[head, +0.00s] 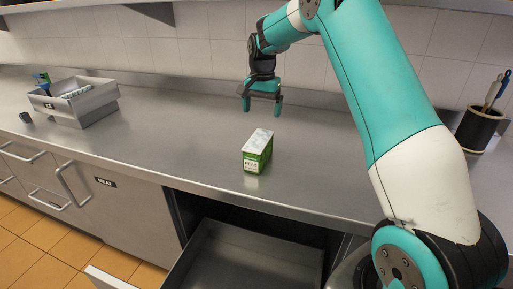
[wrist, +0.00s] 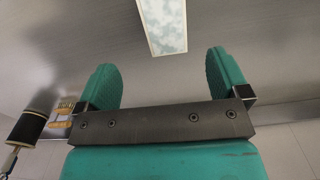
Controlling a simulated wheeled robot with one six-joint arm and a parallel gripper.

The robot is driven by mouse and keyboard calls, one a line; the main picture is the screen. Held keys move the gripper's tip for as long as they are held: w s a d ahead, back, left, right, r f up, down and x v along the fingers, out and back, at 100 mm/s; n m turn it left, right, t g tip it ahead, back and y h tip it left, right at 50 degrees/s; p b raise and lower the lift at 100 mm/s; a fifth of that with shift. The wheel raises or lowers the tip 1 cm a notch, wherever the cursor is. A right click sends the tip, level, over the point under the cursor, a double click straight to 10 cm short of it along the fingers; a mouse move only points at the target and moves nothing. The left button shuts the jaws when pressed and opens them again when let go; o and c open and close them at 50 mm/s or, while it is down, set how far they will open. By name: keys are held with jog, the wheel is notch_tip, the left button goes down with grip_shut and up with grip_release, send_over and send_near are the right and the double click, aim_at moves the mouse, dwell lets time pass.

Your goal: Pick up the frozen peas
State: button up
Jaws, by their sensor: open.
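The frozen peas are a green and white box (head: 257,151) standing upright on the steel counter near its front edge, in the middle of the head view. In the wrist view the top of the box (wrist: 164,22) shows at the upper edge, ahead of the fingertips and partly cut off. My gripper (head: 262,108) is open and empty, pointing down above the counter behind the box in the head view. In the wrist view both teal fingers (wrist: 168,75) are spread apart with nothing between them.
A metal bin (head: 75,101) with items in it stands at the left, with a small dark object (head: 25,117) beside it. A black utensil holder (head: 480,130) stands at the right. An open drawer (head: 245,262) lies below the counter front. The counter around the box is clear.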

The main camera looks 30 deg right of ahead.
aim_at(259, 139)
notch_tip(259, 139, down, 9)
jog(key=shift+a+r+p, duration=0.1)
jog(key=shift+r+p, duration=0.1)
jog(key=shift+p, duration=0.7)
jog(key=f+p, duration=0.1)
jog(key=f, duration=0.1)
jog(key=a+f+p, duration=0.1)
jog(key=f, duration=0.1)
jog(key=shift+f, duration=0.65)
jog(key=c, duration=1.4)
